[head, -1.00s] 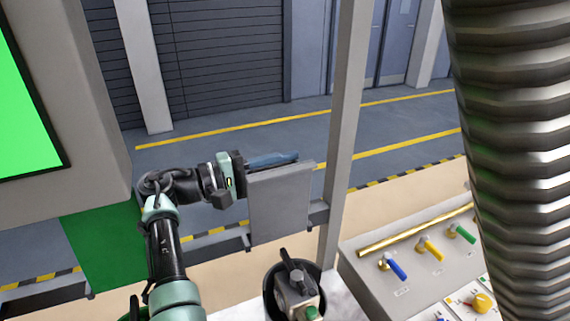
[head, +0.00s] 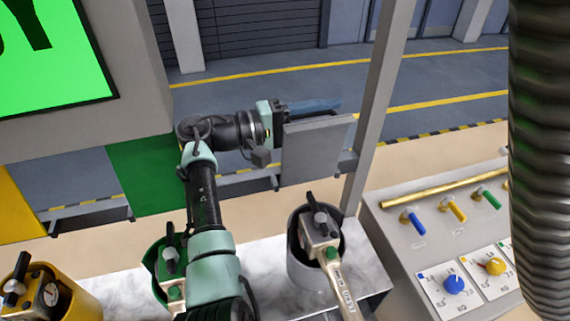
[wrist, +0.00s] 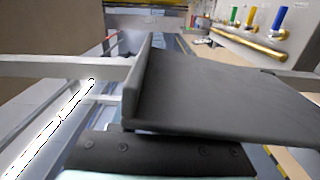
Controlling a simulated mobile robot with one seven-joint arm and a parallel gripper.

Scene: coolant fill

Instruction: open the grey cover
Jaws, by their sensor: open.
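The grey cover (head: 310,152) is a flat panel standing roughly upright at the metal rail, left of the slanted post, in the head view. It fills the middle of the wrist view (wrist: 225,95) as a dark grey plate with a raised lip along its left edge. My gripper (head: 322,108) is open at the cover's top edge, with a dark blue finger reaching along behind it. A dark finger bar with screws lies close below the plate in the wrist view. The other finger is mostly hidden, and I cannot tell whether either touches the cover.
Grey (head: 300,262), green (head: 150,262) and yellow (head: 80,300) containers with valve-like fittings stand along the front. A control panel (head: 430,235) with coloured levers and dials is at right. A ribbed hose (head: 540,150) blocks the far right. A slanted post (head: 378,105) stands close to the cover.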

